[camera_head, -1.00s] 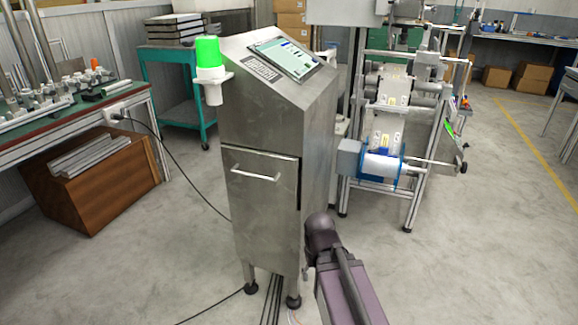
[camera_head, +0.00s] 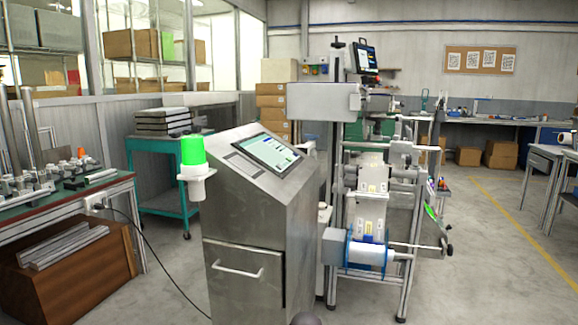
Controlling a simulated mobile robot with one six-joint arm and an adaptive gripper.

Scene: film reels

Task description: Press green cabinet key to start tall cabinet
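The tall steel cabinet (camera_head: 235,230) stands in front of me, slightly left of centre. Its sloped top carries a tablet-like screen (camera_head: 268,152) that is lit, and a small flat panel (camera_head: 243,165) to the left of it. The panel's keys are too small to tell apart, and I cannot make out a green key. A lit green lamp (camera_head: 192,152) sits on a white bracket at the cabinet's left side. My gripper is not in view. Only a dark rounded part of my arm shows at the bottom edge, in front of the cabinet.
A reel machine (camera_head: 370,200) with a blue-rimmed roll stands close to the cabinet's right. A green-topped bench (camera_head: 60,208) with metal parts is at left, and a teal cart (camera_head: 160,170) is behind. A black cable hangs at the cabinet's left. Open floor lies at right.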

